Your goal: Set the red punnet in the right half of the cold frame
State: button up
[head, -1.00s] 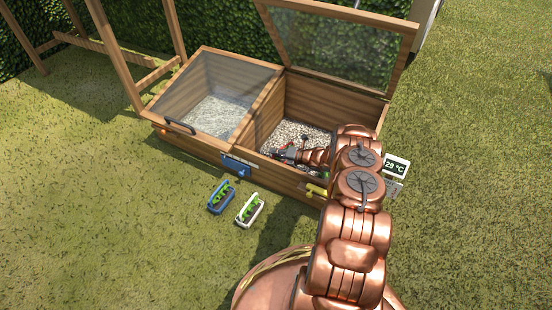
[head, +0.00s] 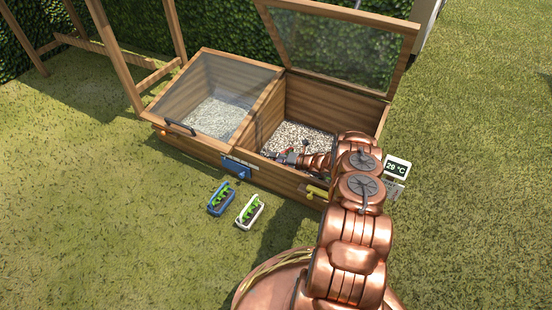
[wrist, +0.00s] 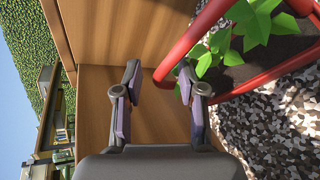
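The red punnet (wrist: 190,48) shows at the right of the wrist view, with green leafy plants (wrist: 258,22) and dark soil inside. It is beside pale gravel (wrist: 285,125). In the head view my gripper (head: 288,157) is low inside the right half of the cold frame (head: 325,107), whose lid (head: 340,45) is raised; the punnet is mostly hidden there by my arm. In the wrist view my gripper (wrist: 158,85) has its fingers well apart. A rounded red corner of the punnet shows between the fingertips, with no finger clearly pressing it.
The left half's glazed lid (head: 215,90) is closed. A blue punnet (head: 221,197) and a white punnet (head: 250,212) stand on the grass in front. A temperature display (head: 397,167) is at the right. Wooden walls (wrist: 120,30) are close to the gripper.

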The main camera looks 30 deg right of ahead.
jog(key=p+v, duration=0.2)
jog(key=v, duration=0.5)
jog(key=w+d+r+m+g+h, duration=0.1)
jog(key=w+d+r+m+h, duration=0.25)
jog(key=r, duration=0.35)
jog(key=w+d+r+m+g+h, duration=0.1)
jog(key=w+d+r+m+h, duration=0.15)
jog(key=w+r+m, duration=0.4)
jog(key=s+a+r+m+g+h, duration=0.2)
jog(key=s+a+r+m, duration=0.15)
jog(key=r, duration=0.45)
jog(key=s+a+r+m+g+h, duration=0.25)
jog(key=s+r, duration=0.25)
jog(key=r, duration=0.4)
jog(key=s+a+r+m+g+y, duration=0.1)
jog(key=s+a+r+m+g, duration=0.2)
jog(key=s+a, duration=0.7)
jog(key=s+a+r+m+g+y, duration=0.2)
jog(key=s+a, duration=0.7)
jog(key=s, duration=1.1)
jog(key=s+a+r+m+g+y, duration=0.1)
jog(key=s+a+r+m+g, duration=0.3)
jog(key=s, duration=1.1)
jog(key=a+r+m, duration=0.2)
jog(key=a+r, duration=0.2)
jog(key=a, duration=0.2)
jog(key=shift+s+a+m, duration=0.2)
jog(key=shift+a+m, duration=0.1)
jog(key=shift+a, duration=0.05)
